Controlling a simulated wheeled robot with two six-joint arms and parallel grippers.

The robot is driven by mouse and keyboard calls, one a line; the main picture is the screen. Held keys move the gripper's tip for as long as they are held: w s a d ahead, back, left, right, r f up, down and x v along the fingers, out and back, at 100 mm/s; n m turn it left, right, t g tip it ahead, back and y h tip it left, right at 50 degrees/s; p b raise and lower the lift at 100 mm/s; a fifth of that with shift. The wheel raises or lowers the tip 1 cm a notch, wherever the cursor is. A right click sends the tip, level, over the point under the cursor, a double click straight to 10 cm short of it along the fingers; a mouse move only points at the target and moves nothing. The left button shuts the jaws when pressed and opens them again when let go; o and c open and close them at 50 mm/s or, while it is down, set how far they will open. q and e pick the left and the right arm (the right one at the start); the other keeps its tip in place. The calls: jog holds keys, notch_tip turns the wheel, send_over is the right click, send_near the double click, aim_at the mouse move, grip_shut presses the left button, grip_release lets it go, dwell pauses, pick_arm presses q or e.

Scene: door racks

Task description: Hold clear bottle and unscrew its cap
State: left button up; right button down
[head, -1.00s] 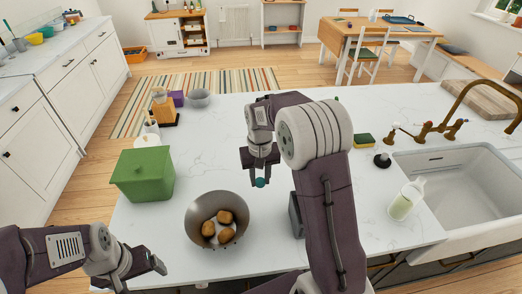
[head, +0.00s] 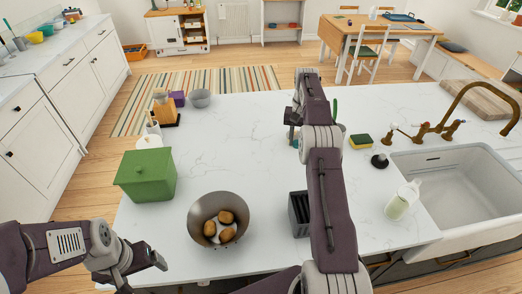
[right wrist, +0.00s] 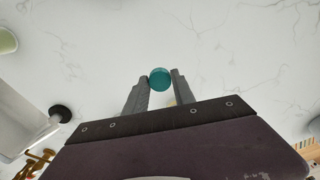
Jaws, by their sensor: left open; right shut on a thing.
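My right gripper (head: 293,136) is over the far middle of the white counter, partly hidden by its own arm. In the right wrist view its fingers are shut on a round teal cap-like thing (right wrist: 160,79), held between the tips. No clear bottle body can be made out; if one is under the teal piece, it is hidden from these views. My left gripper (head: 154,264) is open and empty at the near left, by the counter's front edge, well apart from the teal thing.
A grey bowl with brown round food (head: 246,211) and a green lidded box (head: 146,174) stand at the left. A dark slotted block (head: 298,214) stands beside my right arm. A sponge (head: 360,142), soap dispenser (head: 402,200) and sink (head: 465,190) are at the right. The counter's middle is clear.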

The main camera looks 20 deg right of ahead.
jog(key=s+d+f, duration=0.1)
jog(key=d, duration=0.1)
jog(key=p, duration=0.2)
send_over(272, 170)
jog(key=shift+m, duration=0.3)
notch_tip(272, 170, down, 8)
jog(key=shift+d+r, duration=0.1)
jog(key=shift+r, duration=0.15)
notch_tip(272, 170, down, 3)
jog(key=shift+f+p, duration=0.15)
jog(key=shift+p, duration=0.65)
jog(key=shift+f, duration=0.45)
jog(key=shift+f+b, duration=0.2)
jog(key=shift+b, duration=0.1)
jog(key=c, duration=1.1)
grip_release()
jog(key=shift+r, duration=0.1)
